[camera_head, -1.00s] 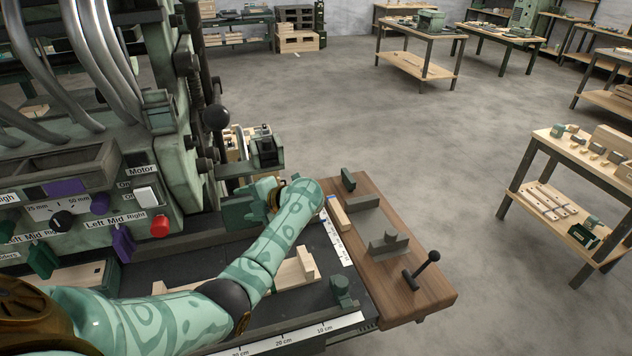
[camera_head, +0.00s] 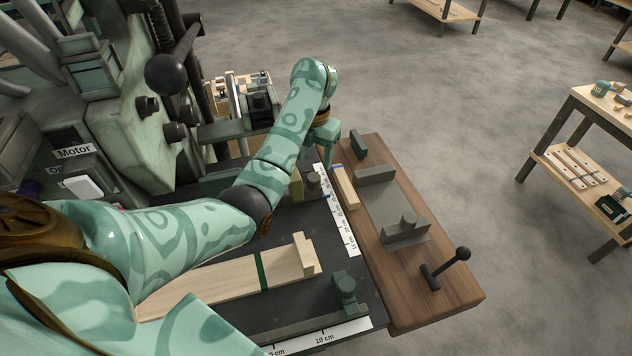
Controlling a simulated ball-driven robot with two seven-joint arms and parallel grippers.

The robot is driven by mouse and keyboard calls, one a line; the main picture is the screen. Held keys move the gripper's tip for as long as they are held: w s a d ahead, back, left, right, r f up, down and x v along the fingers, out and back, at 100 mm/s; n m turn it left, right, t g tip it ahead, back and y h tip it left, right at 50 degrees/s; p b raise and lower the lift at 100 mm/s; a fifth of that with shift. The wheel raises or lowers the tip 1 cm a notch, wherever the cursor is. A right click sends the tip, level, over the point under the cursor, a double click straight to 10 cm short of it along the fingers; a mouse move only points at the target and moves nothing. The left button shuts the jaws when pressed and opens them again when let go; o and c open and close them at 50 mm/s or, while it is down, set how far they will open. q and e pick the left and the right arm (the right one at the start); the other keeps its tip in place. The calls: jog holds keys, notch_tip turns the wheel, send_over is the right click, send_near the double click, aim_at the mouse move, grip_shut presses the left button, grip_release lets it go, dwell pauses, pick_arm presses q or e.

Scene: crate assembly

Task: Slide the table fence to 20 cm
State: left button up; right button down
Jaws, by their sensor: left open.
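A dark machine table (camera_head: 300,222) holds a long dark fence bar (camera_head: 222,184) along its back edge, partly hidden by my left arm. A dark knob block (camera_head: 313,187) stands at the bar's right end, beside a white scale (camera_head: 340,222). I cannot read the fence's exact position. Another dark block with a round knob (camera_head: 345,288) stands at the front, behind a white scale marked 10 cm (camera_head: 325,338). My left gripper (camera_head: 325,138) is open and points down, just above and behind the knob block at the back; I cannot tell whether they touch. My right gripper is not in view.
A pale wooden board (camera_head: 230,277) with a green line lies on the table. A brown wooden side table (camera_head: 437,300) on the right carries a wood strip, dark metal blocks and a black-knobbed lever (camera_head: 450,265). Machine levers and knobs crowd the left.

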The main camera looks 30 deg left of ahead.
aim_at(314, 176)
pick_arm(q)
notch_tip(314, 176, down, 7)
jog(key=b, duration=0.3)
jog(key=shift+f, duration=0.45)
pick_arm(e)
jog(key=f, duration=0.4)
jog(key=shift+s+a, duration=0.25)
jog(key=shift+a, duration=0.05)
